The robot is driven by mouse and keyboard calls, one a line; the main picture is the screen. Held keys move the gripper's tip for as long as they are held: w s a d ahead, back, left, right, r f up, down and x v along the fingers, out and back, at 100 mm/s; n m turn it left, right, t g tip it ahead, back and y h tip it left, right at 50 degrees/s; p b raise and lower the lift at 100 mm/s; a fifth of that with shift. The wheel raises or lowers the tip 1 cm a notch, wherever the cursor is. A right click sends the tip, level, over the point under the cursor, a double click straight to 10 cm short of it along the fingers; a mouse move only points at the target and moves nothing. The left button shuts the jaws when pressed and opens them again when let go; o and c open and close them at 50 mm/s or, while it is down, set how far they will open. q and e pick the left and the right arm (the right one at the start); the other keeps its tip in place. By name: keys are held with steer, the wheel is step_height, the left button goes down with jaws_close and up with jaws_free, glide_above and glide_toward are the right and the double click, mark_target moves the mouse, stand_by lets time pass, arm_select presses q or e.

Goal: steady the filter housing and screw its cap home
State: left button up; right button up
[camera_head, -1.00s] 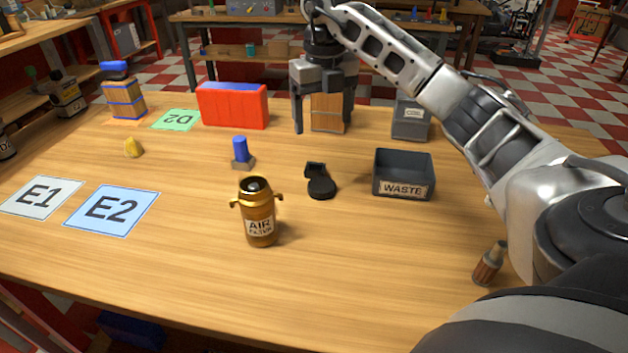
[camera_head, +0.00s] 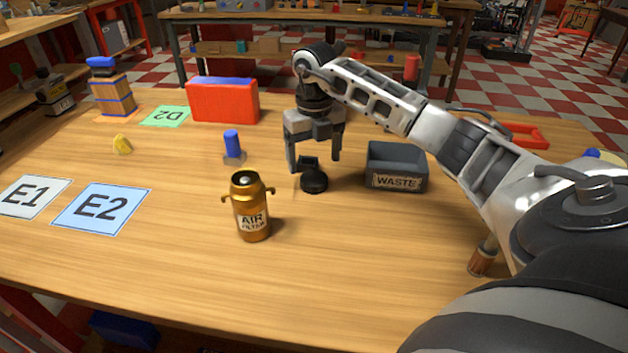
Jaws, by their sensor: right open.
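The filter housing (camera_head: 252,212), a gold canister labelled AIR FILTER with two side lugs and a dark opening on top, stands upright on the table in front of my right gripper. A black piece (camera_head: 313,181) with a round base and a raised tab, perhaps the cap, sits behind and to the right of the housing. My right gripper (camera_head: 314,163) is open, pointing down, with its fingers on either side of the black piece's upper part as seen here. I cannot tell whether they touch it. My left gripper is out of view.
A grey WASTE bin (camera_head: 397,181) stands right of the gripper. A brown-handled tool (camera_head: 481,262) lies beside my right arm. The front middle is clear.

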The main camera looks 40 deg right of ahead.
mark_target(315, 180)
steer(key=shift+s+f, duration=0.2)
steer(key=shift+f, duration=2.4)
steer(key=shift+c, duration=0.3)
steer(key=c, duration=1)
